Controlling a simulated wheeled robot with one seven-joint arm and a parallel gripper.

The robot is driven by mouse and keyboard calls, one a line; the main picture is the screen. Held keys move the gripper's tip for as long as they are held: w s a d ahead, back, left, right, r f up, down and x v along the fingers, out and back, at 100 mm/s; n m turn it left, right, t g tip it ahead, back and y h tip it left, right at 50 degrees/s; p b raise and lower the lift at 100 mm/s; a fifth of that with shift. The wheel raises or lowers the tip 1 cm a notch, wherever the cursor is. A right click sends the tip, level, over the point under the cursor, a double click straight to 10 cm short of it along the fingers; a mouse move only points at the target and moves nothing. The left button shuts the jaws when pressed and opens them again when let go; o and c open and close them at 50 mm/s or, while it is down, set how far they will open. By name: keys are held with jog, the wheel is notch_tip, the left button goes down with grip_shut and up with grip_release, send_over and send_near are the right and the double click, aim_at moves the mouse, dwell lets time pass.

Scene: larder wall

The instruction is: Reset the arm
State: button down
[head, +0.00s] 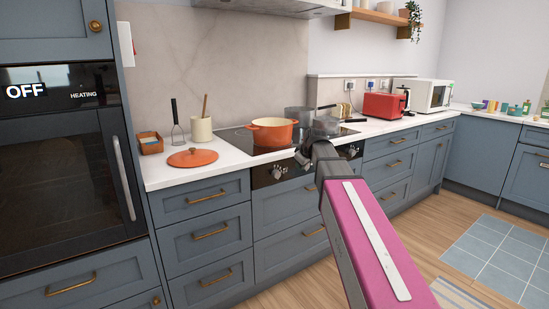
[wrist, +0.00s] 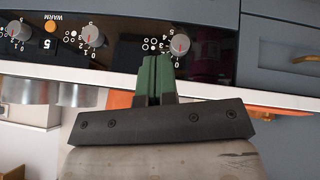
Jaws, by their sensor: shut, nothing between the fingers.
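My arm reaches forward from the lower right in the head view, with a pink link and a dark wrist. My gripper (head: 303,156) is at the front edge of the hob, just in front of the orange pot. In the wrist view, which looks upside down, the green fingers of my gripper (wrist: 155,62) are together with nothing between them. They overlap the view of the hob's control panel (wrist: 120,45) and its knobs. Whether they touch the panel cannot be told.
The orange pot (head: 271,132) stands on the black hob, with grey pans behind my wrist. An orange lid (head: 194,158), a utensil crock (head: 201,129) and a small box (head: 150,143) are on the worktop at left. A red toaster (head: 384,106) stands further right.

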jog(key=s+d+f+m+g+h, duration=0.1)
jog(key=s+d+f+m+g, duration=0.2)
jog(key=s+f, duration=1)
jog(key=s+d+f+m+g+h, duration=0.1)
jog(key=s+d+f+m+g, duration=0.2)
jog(key=s+f, duration=1)
notch_tip(320, 180, down, 6)
jog(key=d+m, duration=0.2)
jog(key=m, duration=0.1)
jog(key=shift+s+r+h, duration=0.15)
jog(key=shift+s+h, duration=0.15)
jog(key=shift+h, duration=0.1)
